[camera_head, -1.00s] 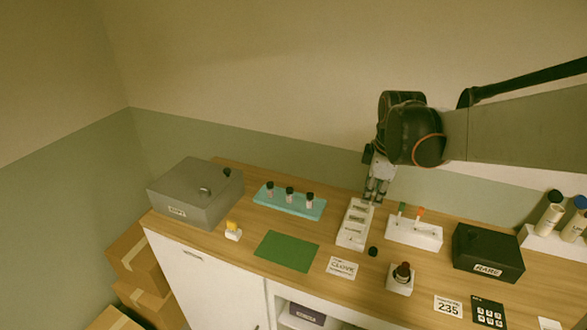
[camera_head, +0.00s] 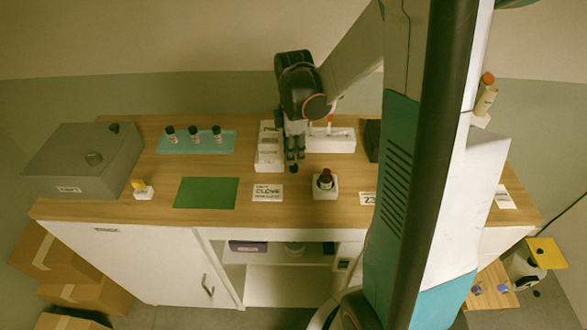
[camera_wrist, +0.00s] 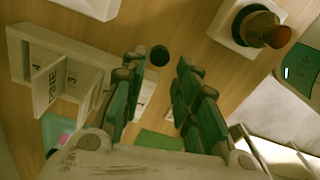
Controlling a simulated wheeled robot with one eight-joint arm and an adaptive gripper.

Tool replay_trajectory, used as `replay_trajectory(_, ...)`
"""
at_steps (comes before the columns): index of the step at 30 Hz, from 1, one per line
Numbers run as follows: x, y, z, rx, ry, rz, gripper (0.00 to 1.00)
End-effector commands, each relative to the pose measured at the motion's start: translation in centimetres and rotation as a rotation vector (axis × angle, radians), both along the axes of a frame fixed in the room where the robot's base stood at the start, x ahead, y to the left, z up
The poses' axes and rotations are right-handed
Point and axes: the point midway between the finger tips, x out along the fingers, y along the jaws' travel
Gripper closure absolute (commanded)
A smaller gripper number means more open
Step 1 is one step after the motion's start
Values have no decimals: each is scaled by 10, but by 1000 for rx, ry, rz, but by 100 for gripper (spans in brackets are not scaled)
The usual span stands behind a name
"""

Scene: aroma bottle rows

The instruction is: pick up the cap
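The cap is a small black round piece lying on the wooden counter. In the wrist view the cap (camera_wrist: 159,55) shows in the gap between the fingertips, beyond them. In the head view the cap (camera_head: 294,169) is just below my gripper (camera_head: 295,152), partly crowded by the dark fingers. My gripper (camera_wrist: 157,72) is open and points down, with nothing between its green-and-grey fingers. I cannot tell the exact height left between fingertips and cap.
A white sorting tray (camera_head: 268,163) stands close left of the gripper. A dark bottle (camera_head: 325,179) in a white holder stands to the right. A clove card (camera_head: 268,193) and green mat (camera_head: 206,193) lie in front and left. A white rack (camera_head: 340,146) stands behind.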

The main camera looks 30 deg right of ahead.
Motion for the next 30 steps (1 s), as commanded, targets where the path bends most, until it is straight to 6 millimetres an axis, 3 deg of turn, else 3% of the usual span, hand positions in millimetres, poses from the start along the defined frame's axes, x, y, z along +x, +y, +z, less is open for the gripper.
replay_trajectory(12, 1, -3, -49, 0, 0, 0, 72)
replay_trajectory(19, 0, -3, -51, 0, 0, 0, 72)
replay_trajectory(22, 0, -3, -51, 0, 0, 0, 85)
replay_trajectory(30, 0, -3, -51, 0, 0, 0, 86)
